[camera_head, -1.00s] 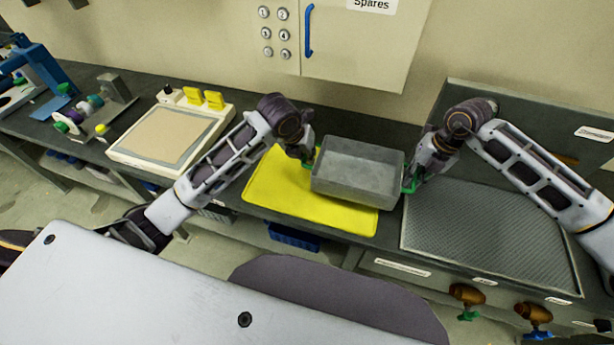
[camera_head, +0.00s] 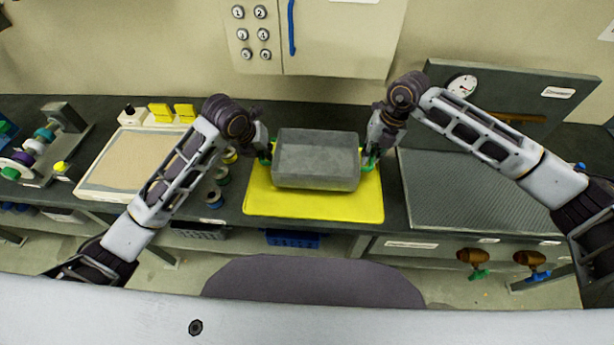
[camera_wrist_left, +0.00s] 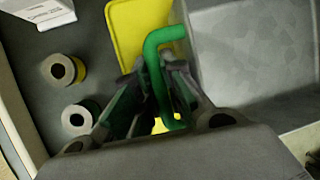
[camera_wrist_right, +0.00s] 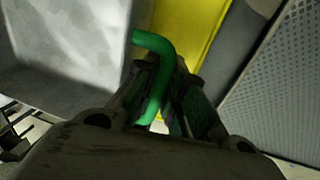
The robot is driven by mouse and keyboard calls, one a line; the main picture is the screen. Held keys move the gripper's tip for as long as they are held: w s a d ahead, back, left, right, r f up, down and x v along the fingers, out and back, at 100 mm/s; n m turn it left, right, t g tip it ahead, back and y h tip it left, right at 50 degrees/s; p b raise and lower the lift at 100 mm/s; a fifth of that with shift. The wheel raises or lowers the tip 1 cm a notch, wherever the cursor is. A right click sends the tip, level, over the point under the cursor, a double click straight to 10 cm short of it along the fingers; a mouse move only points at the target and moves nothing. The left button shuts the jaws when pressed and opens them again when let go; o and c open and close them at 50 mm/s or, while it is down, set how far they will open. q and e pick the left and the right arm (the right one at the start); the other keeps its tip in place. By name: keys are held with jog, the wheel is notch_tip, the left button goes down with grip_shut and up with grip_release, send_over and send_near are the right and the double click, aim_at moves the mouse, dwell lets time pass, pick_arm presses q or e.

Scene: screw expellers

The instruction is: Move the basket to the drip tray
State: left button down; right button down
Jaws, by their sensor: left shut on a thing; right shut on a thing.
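The basket (camera_head: 316,160) is a grey open box with a green handle at each end, and it looks empty. It is over the yellow mat or tray (camera_head: 315,205); I cannot tell whether it touches it. My left gripper (camera_head: 264,157) is shut on the left green handle (camera_wrist_left: 160,62). My right gripper (camera_head: 369,158) is shut on the right green handle (camera_wrist_right: 155,75). A grey ribbed tray surface (camera_head: 480,195) lies to the right. I cannot tell for certain which of these two is the drip tray.
Several small spools (camera_head: 215,198) stand left of the yellow mat. A cream-framed panel (camera_head: 130,165) lies further left. A dark upright panel with a gauge (camera_head: 461,85) stands behind the ribbed surface. A wall cabinet (camera_head: 340,40) hangs behind the basket.

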pick_arm(q)
jog(key=shift+a, duration=0.1)
pick_arm(e)
jog(key=shift+d, duration=0.15)
dwell(0.4)
